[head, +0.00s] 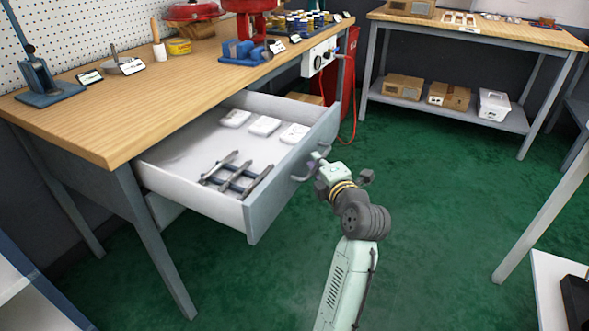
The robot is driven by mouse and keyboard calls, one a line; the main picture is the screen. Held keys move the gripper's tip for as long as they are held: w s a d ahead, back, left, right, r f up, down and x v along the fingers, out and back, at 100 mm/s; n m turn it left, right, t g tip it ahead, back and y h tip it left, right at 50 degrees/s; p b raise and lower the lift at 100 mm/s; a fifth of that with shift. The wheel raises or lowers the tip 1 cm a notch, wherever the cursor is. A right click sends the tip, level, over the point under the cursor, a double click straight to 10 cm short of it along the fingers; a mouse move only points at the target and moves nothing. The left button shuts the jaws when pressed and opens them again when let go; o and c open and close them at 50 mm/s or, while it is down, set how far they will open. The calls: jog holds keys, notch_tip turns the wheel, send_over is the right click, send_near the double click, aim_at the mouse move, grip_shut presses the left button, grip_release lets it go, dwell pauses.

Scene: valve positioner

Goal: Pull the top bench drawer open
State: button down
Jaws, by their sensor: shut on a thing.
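The top bench drawer (257,218) stands pulled well out from under the wooden bench top (150,110). Inside it lie several dark metal tools at the near left and 3 white boxes (264,126) towards the right. The drawer's handle (300,176) is on its grey front panel. My gripper (318,160) is at the right part of the drawer front and is shut on the handle. The fingertips are small in the view and partly hidden by my wrist.
A lower drawer (163,211) shows partly below the open one. A bench leg (160,245) stands at the left. A red hose (349,100) hangs behind the drawer. A second table (480,30) stands at the back right. Green floor (440,190) is clear right of my arm.

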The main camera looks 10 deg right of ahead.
jog(key=shift+s+d+b, duration=0.3)
jog(key=shift+s+d, duration=0.3)
jog(key=shift+d, duration=0.2)
jog(key=shift+s+d+b, duration=0.25)
jog(key=shift+s+d, duration=0.3)
jog(key=shift+d, duration=0.25)
jog(key=c, duration=1.7)
grip_release()
